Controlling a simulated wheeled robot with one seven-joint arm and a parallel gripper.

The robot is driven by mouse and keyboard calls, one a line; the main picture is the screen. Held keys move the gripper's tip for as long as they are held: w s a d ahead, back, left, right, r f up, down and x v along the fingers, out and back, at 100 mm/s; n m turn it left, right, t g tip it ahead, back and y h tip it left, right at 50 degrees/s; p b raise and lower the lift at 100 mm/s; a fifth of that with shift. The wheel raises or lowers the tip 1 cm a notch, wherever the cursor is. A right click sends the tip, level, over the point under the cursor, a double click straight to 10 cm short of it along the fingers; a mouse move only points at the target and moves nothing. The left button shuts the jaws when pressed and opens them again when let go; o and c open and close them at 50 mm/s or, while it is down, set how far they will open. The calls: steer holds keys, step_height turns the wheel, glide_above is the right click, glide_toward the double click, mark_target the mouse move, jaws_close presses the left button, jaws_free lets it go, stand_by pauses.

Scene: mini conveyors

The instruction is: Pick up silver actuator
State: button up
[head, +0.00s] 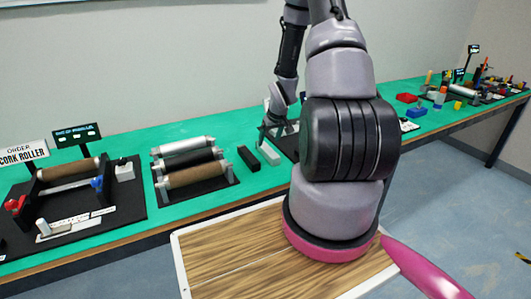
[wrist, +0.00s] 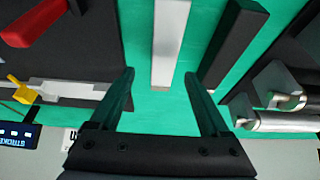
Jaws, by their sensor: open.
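The silver actuator is a plain light grey bar (wrist: 170,40) lying on the green table. In the wrist view it runs from the top edge down to between my fingertips. It also shows in the head view (head: 269,154) beside a black bar (head: 249,158). My gripper (wrist: 159,75) is open and empty, with one finger on each side of the grey bar's near end. I cannot tell how far above the bar the fingertips are. In the head view my gripper (head: 268,132) is just behind the grey bar, partly blurred against the dark mat.
The black bar (wrist: 232,42) lies close to the right finger. Rollers on a dark tray (head: 190,165) stand left of the bars. A dark mat (wrist: 75,50) with a red part (wrist: 35,20) lies on the other side. Green table is bare around the bars.

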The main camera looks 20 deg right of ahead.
mark_target(267, 147)
steer(key=x, duration=0.4)
steer(key=shift+s+a+f, duration=0.2)
steer(key=shift+a+f, duration=0.05)
steer(key=shift+f, duration=0.05)
steer(key=shift+w+f, duration=0.2)
steer(key=shift+f, duration=0.2)
jaws_close()
